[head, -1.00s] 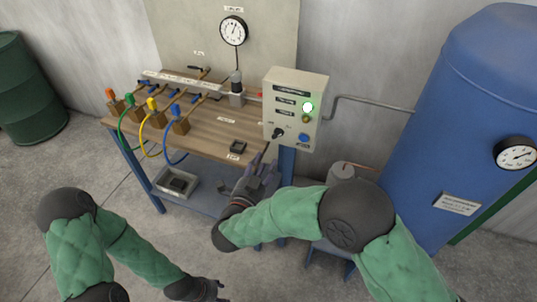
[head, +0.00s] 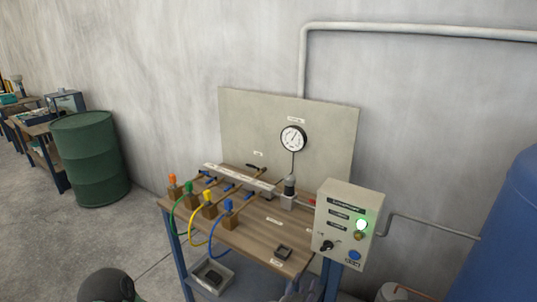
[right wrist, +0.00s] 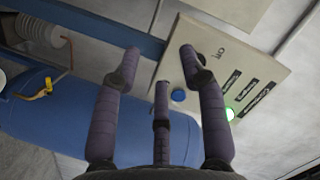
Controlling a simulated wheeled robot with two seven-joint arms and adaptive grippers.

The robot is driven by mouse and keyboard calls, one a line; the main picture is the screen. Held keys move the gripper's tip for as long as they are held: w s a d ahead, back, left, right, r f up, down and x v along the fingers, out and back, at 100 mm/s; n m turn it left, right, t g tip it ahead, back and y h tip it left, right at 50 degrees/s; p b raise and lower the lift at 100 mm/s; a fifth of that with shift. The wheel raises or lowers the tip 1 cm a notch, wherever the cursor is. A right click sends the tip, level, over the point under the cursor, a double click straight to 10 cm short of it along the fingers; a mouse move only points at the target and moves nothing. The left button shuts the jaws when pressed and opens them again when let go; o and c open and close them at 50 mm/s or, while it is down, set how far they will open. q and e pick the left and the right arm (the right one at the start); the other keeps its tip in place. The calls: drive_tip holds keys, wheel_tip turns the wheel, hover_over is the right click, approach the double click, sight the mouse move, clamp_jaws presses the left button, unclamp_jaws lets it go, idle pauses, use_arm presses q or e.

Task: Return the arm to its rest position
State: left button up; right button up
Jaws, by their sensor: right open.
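Only a dark rounded joint of my left arm shows at the bottom left of the head view; my left gripper is out of view.
The control box has a lit green lamp (head: 362,225) and a blue button (head: 354,255). A blue tank (head: 505,235) stands at the right. A grey tray (head: 212,275) sits under the bench. A green drum (head: 88,160) stands left, with open floor between.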

drive_tip(key=s+f+n+g+y, duration=0.2)
drive_tip(key=f+n+g+y, duration=0.1)
drive_tip(key=f, duration=0.8)
drive_tip(key=s+f+n+g+y, duration=0.3)
drive_tip(key=f+n+y, duration=0.1)
drive_tip(key=f, duration=0.6)
drive_tip(key=s+f+n+g+y, duration=0.1)
drive_tip(key=s+f+g, duration=0.3)
drive_tip(key=s, duration=0.5)
drive_tip(key=s+f+n+g+y, duration=0.2)
drive_tip(key=s+f+g, duration=0.2)
drive_tip(key=s, duration=0.6)
wheel_tip(320, 180, down, 2)
drive_tip(key=shift+a+f+y, duration=0.25)
drive_tip(key=shift+a+y, duration=0.15)
